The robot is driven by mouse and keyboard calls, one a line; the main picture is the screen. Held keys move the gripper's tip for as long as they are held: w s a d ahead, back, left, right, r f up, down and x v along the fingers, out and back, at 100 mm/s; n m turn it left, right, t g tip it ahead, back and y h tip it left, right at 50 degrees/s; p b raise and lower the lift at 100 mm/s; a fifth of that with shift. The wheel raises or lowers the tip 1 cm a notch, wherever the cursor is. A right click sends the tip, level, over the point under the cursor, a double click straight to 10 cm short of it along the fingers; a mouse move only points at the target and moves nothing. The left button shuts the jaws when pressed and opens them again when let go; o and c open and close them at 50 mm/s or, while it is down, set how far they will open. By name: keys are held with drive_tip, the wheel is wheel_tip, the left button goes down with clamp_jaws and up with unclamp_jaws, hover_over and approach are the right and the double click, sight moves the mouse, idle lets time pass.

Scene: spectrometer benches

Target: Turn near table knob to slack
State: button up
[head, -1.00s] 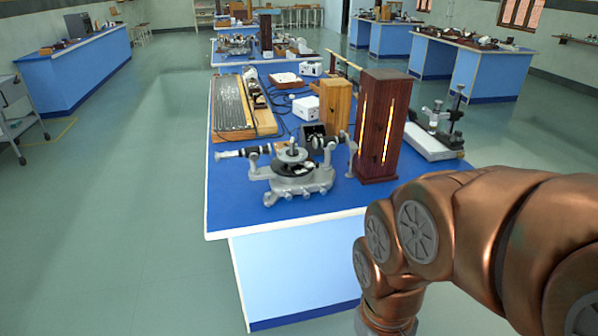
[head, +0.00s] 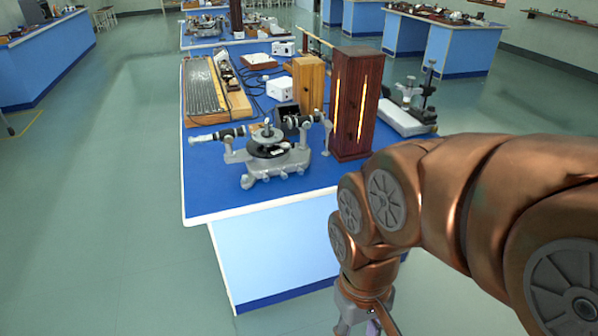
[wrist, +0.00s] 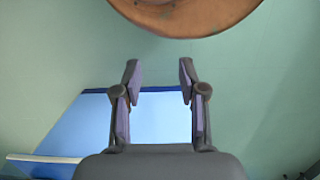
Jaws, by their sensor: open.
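A grey metal spectrometer (head: 268,152) stands near the front edge of the blue bench top (head: 215,195). It has a round dark table in its middle, a telescope tube to the left and another tube to the right. Small knobs show along its base, too small to tell which one is the table knob. My gripper (head: 368,325) hangs low in front of the bench at the bottom of the head view, partly cut off. In the wrist view my gripper (wrist: 158,88) is open and empty, with the bench's pale blue side beyond its fingers.
A dark red lamp housing (head: 352,105) with lit slits stands right of the spectrometer. A wooden box (head: 308,85), a white box (head: 279,89) and a ribbed board (head: 203,92) stand behind. A microscope-like instrument (head: 408,110) is farther right. The floor left of the bench is clear.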

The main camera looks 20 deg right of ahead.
drive_tip(key=shift+o, duration=0.3)
drive_tip(key=w+f+t+b, duration=0.2)
drive_tip(key=w+f+b, duration=0.4)
drive_tip(key=w, duration=0.3)
drive_tip(key=shift+w+d+n+t, duration=0.3)
drive_tip(key=shift+d, duration=0.1)
drive_tip(key=n+t+b, duration=0.2)
drive_tip(key=t+b, duration=1.5)
drive_tip(key=b, duration=1.2)
approach(301, 173)
drive_tip(key=shift+w+a+f, duration=0.25)
drive_tip(key=shift+w+f, duration=0.05)
drive_tip(key=shift+w, duration=0.1)
drive_tip(key=shift+w+d+r, duration=0.25)
drive_tip(key=shift+w+d, duration=0.05)
drive_tip(key=shift+w, duration=0.15)
drive_tip(key=shift+w+b, duration=0.5)
drive_tip(key=shift+w, duration=3.15)
drive_tip(key=shift+c, duration=0.2)
clamp_jaws()
